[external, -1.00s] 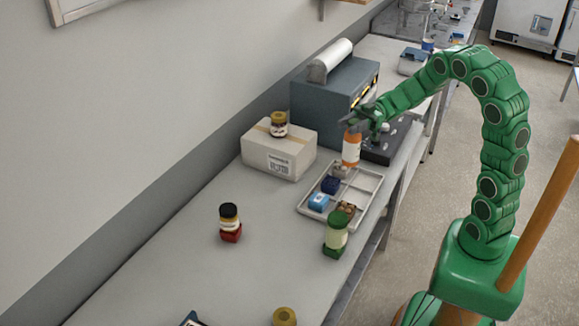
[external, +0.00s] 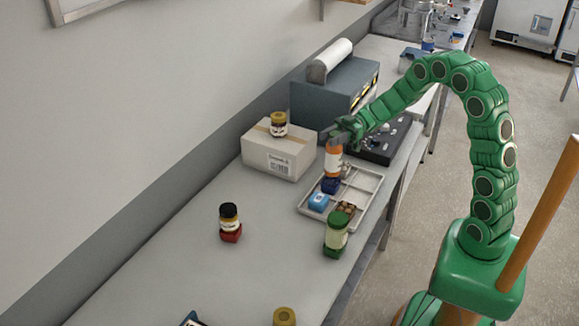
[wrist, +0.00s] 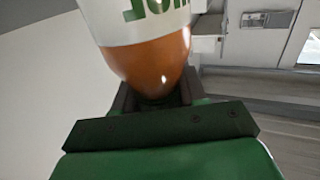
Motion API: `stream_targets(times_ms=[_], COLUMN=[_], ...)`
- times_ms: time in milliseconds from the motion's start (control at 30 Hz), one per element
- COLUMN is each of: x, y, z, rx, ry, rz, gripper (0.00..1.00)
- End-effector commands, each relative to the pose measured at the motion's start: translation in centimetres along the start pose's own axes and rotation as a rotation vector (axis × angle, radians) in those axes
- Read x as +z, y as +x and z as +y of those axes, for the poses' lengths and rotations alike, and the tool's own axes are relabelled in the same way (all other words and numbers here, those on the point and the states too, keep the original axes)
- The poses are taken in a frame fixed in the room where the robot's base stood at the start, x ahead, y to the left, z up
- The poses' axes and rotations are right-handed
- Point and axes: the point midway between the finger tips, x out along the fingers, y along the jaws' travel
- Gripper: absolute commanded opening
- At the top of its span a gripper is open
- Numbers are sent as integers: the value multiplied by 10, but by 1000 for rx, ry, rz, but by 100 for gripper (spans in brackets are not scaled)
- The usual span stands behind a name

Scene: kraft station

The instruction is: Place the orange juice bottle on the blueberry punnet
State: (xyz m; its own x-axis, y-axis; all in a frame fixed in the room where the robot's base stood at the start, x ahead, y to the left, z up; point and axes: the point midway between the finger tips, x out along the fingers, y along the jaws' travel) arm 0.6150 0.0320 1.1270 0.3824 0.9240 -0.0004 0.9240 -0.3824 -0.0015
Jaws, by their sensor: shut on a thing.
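My gripper (external: 345,132) is shut on the orange juice bottle (external: 333,162), near its upper end. The bottle is orange with a white label and stands about upright. In the wrist view, the bottle (wrist: 150,60) fills the upper middle, with green lettering on the label. A small dark blue box (external: 330,186), apparently the blueberry punnet, sits in the pale divided tray (external: 365,190). The bottle's lower end shows right above the box in the external view. I cannot tell whether they touch.
In the tray are also a light blue box (external: 318,203) and brown items (external: 346,208). A green-lidded jar (external: 337,234) stands by the tray's front. A carton (external: 278,155) with a jar (external: 279,124) on top stands left. The table's front left is mostly clear.

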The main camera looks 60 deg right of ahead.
Motion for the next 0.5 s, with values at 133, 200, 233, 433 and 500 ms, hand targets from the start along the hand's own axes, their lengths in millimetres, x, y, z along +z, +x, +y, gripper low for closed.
stream_targets(times_ms=[133,200,233,433,500], x=[15,22,25,32,32], y=[1,1,1,1,1], z=[2,2,2,1,1], rx=[-1,0,0,-1,-1], ry=[3,0,0,-3,-3], rz=[2,4,4,1,1], gripper=[0,0,0,0,0])
